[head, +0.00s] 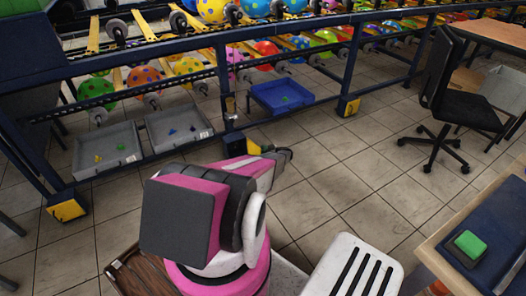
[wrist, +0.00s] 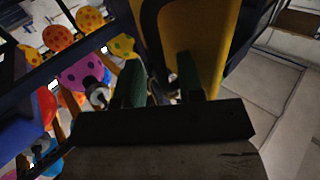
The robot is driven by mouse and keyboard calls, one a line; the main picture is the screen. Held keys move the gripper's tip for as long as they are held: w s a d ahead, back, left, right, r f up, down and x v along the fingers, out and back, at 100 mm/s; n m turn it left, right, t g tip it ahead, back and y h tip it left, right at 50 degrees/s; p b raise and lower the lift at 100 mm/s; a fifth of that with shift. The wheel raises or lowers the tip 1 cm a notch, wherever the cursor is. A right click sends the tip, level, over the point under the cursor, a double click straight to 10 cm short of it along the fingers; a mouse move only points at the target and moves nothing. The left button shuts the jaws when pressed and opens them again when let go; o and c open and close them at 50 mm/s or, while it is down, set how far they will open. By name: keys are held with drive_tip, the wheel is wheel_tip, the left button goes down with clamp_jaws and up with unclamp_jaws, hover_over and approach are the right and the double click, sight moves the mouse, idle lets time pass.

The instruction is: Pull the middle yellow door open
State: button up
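The middle yellow door (head: 254,147) is at the foot of the rack's middle post, mostly hidden behind my pink arm in the head view. In the wrist view a yellow panel (wrist: 195,35) with a dark blue frame stands just beyond my fingers. My gripper (wrist: 160,82) has two dark green fingers spread apart, pointing at the panel's lower part. Something small and greyish shows between them, too dark to make out. In the head view my gripper (head: 280,156) is low beside the door, and its fingers are unclear.
Other yellow doors are at the left post (head: 67,209) and right post (head: 347,106). Grey trays (head: 108,165) and a blue bin (head: 282,110) hang on the rack. A black chair (head: 440,140) stands right. The tiled floor (head: 350,185) before the rack is clear.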

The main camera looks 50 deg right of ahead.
drive_tip(key=shift+s, duration=0.15)
drive_tip(key=v, duration=1)
drive_tip(key=shift+s+d, duration=0.2)
drive_tip(key=shift+s, duration=0.05)
idle(0.4)
